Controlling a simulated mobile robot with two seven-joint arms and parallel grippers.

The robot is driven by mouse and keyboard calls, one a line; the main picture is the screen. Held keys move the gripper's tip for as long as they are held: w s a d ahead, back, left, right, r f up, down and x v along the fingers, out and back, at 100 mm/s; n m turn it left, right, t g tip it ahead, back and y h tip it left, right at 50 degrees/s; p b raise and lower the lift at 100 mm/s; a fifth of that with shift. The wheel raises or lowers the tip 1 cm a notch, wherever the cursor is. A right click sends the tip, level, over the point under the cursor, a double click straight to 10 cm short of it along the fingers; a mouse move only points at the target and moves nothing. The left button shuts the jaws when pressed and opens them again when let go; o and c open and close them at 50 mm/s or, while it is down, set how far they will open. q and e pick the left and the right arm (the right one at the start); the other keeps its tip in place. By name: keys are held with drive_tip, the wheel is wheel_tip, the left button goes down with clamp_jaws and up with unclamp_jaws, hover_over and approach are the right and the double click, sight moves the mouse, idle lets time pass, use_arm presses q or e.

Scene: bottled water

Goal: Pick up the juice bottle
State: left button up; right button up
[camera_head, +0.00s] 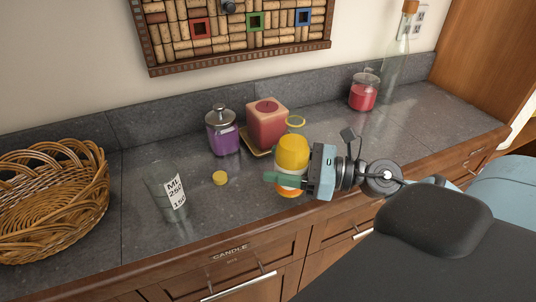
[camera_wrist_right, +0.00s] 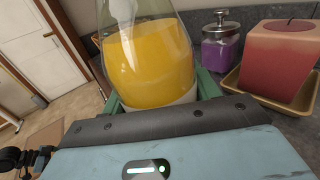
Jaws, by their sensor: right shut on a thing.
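The juice bottle (camera_head: 292,152) holds orange-yellow juice and has a pale band low on its body. It stands upright at the front part of the counter in the head view. My right gripper (camera_head: 287,180) is shut around its lower part, with a green finger across its front. In the right wrist view the bottle (camera_wrist_right: 150,60) fills the space between the green fingers (camera_wrist_right: 160,95). I cannot tell whether its base touches the counter. My left gripper is in neither view.
A square red candle (camera_head: 267,126) on a tray and a purple jar (camera_head: 222,132) stand close behind. A yellow cap (camera_head: 220,178) and a clear measuring glass (camera_head: 168,192) are to the left, then a wicker basket (camera_head: 50,200). A red candle jar (camera_head: 364,92) stands back right.

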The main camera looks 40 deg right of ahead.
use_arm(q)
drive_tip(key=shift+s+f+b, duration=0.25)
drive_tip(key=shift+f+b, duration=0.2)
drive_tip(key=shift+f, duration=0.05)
use_arm(e)
drive_tip(key=s+r, duration=0.1)
drive_tip(key=s, duration=0.8)
drive_tip(key=shift+d, duration=0.25)
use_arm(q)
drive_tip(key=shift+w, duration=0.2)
use_arm(e)
drive_tip(key=shift+w+f, duration=0.1)
